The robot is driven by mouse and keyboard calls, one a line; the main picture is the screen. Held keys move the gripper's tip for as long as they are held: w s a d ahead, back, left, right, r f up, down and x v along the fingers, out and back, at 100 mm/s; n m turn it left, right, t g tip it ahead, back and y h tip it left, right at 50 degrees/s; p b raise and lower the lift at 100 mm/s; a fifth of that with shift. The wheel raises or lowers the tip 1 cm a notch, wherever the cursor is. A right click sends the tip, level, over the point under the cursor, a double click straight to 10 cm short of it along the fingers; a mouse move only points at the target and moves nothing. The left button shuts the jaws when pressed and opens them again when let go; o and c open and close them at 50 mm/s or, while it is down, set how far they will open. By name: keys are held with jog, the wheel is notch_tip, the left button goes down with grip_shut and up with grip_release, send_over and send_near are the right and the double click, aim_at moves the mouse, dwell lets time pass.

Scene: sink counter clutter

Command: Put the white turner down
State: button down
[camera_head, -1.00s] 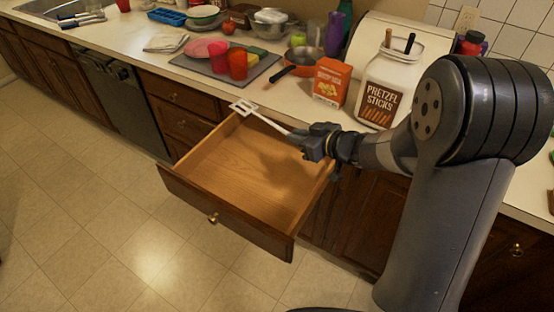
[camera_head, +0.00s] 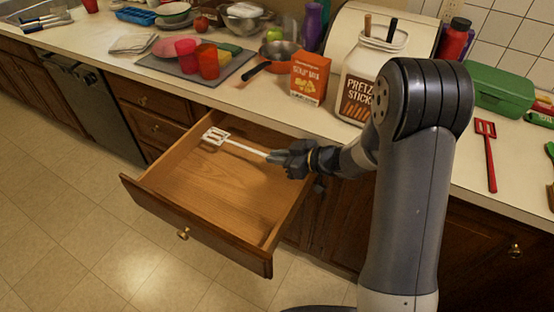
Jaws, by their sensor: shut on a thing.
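The white turner (camera_head: 240,145) has a slotted white head at its left end and a thin white handle. My gripper (camera_head: 277,158) is shut on the handle's right end, with the head pointing left. The turner is over the open wooden drawer (camera_head: 190,190), its head near the drawer's back left corner. The drawer looks empty otherwise. I cannot tell whether the turner touches the drawer floor or hangs above it.
The counter above holds an orange soup box (camera_head: 309,78), a pretzel jar (camera_head: 368,80), a pan (camera_head: 279,54) and a grey mat (camera_head: 160,63) with cups. A red slotted turner (camera_head: 488,155) and a green box (camera_head: 503,91) lie at right.

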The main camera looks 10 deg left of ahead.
jog(key=shift+f, duration=0.4)
jog(key=shift+f, duration=0.6)
jog(key=c, duration=1.4)
grip_release()
jog(key=shift+c, duration=0.2)
jog(key=shift+r, duration=0.1)
jog(key=shift+r, duration=0.35)
jog(key=v, duration=1.2)
jog(key=shift+p, duration=0.45)
